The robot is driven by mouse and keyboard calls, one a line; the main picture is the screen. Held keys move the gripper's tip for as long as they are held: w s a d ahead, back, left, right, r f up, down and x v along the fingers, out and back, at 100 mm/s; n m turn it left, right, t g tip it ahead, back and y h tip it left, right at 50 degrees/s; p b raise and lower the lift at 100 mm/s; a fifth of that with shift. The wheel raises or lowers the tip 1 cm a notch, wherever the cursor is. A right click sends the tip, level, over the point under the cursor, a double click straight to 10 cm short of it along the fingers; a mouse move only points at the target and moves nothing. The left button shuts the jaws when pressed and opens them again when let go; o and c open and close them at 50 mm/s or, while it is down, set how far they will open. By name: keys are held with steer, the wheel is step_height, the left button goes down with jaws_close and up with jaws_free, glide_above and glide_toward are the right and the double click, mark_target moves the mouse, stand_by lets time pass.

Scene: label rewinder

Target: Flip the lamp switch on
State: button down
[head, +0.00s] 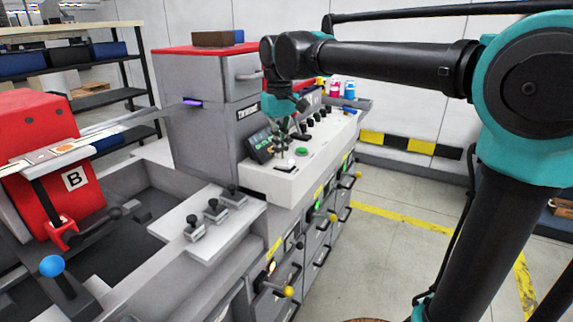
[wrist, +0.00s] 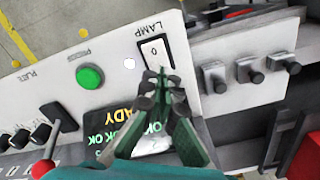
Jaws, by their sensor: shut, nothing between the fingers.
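The lamp switch (wrist: 155,52) is a white rocker in a dark frame under the label LAMP, on the light control panel (head: 268,182). A 0 mark shows on its visible half. My gripper (wrist: 161,84) is shut and empty, its dark fingertips over the near end of the switch in the wrist view and hiding that end. I cannot tell whether they touch it. In the head view my gripper (head: 284,152) points down at the panel's near end, and the switch is too small to make out there.
Beside the switch are a small white dome (wrist: 129,63) and a green button (wrist: 90,77). A display (wrist: 100,124) reading READY and OK lies by the fingers. A red-balled lever (wrist: 43,168) and several black knobs stand farther along. Several clamps (head: 213,209) sit on a lower plate.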

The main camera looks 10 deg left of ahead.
mark_target(280, 164)
steer(key=shift+r, duration=2.65)
